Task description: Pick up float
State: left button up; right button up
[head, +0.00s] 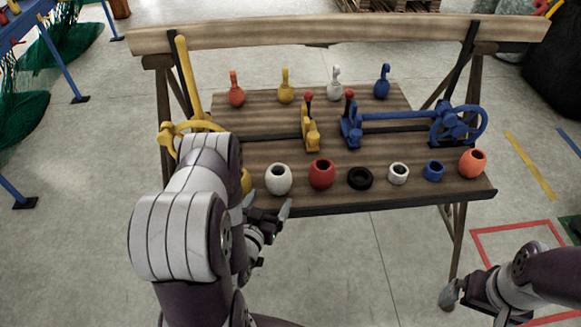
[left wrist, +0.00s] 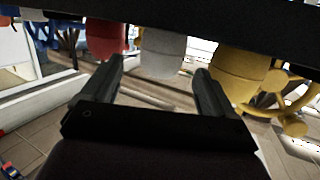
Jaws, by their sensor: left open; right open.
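Barrel-shaped floats with open tops stand along the front of the wooden table: a yellow one (head: 246,181) partly hidden by my left arm, a white one (head: 278,180), a red one (head: 321,174) and an orange one (head: 472,163). My left gripper (head: 267,206) is open and empty at the table's front edge, just before the white float. In the left wrist view the white float (left wrist: 163,53) appears beyond and between the open fingers, with the red float (left wrist: 106,38) left and the yellow float (left wrist: 238,75) right. My right gripper (head: 462,294) is open, away from the table at lower right.
Yellow and blue (head: 456,124) mechanisms stand behind. Several ringed pieces line the back. A wooden beam (head: 330,31) crosses the rear.

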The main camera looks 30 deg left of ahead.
aim_at(281, 173)
pick_arm(q)
jog(key=x, duration=0.7)
jog(key=r+x, duration=0.1)
jog(key=x, duration=0.3)
jog(key=shift+w+a, duration=0.1)
jog(key=shift+a, duration=0.2)
jog(key=c, duration=0.8)
